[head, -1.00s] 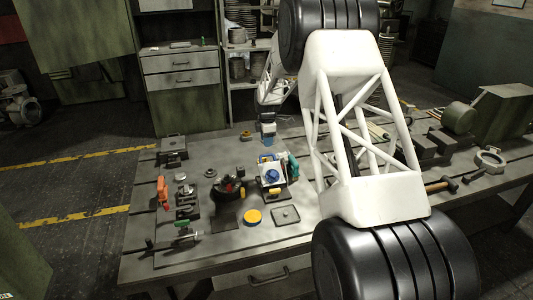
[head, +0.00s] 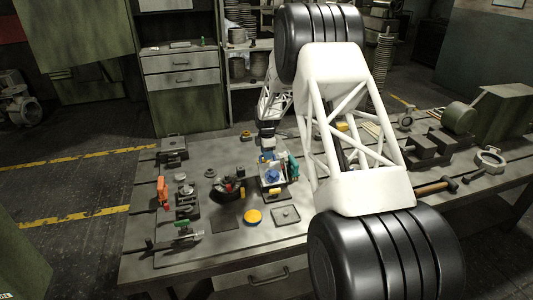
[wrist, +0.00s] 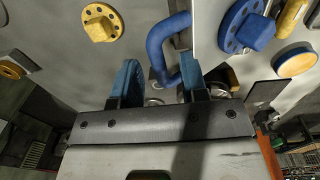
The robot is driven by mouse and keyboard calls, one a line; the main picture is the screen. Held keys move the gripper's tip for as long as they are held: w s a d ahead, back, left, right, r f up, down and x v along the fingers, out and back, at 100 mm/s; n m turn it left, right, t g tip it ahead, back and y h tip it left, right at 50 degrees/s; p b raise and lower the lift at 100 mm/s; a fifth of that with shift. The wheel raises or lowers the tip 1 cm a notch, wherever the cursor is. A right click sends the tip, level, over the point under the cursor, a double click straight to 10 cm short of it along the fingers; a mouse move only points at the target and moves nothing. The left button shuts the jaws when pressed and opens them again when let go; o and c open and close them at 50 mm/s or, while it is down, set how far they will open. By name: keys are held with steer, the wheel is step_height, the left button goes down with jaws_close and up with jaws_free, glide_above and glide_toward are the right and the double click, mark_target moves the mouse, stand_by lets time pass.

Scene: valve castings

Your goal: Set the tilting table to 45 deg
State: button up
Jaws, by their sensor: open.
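My gripper (wrist: 160,82) is open, its two blue fingertips apart in the wrist view. A blue looped handle (wrist: 168,50) stands just beyond and between the fingertips; I cannot tell whether they touch. In the head view my gripper (head: 268,157) is low over a pale fixture with blue and green parts (head: 288,182) at the bench middle. Left of it is a dark, rounded unit with red and yellow parts (head: 229,191). I cannot tell surely which is the tilting table, and no angle scale is readable.
The wrist view shows a yellow knob (wrist: 102,22), a blue knob (wrist: 244,28) and a yellow disc (wrist: 295,62) nearby. On the bench (head: 300,242) are a yellow round piece (head: 253,216), a small tray (head: 286,215), an orange clamp (head: 163,192) and a hammer (head: 436,186).

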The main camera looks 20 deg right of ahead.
jaws_close()
steer(key=shift+s+r, duration=0.75)
steer(key=shift+s, duration=0.3)
jaws_free()
steer(key=shift+w+r, duration=0.1)
steer(key=shift+r, duration=0.1)
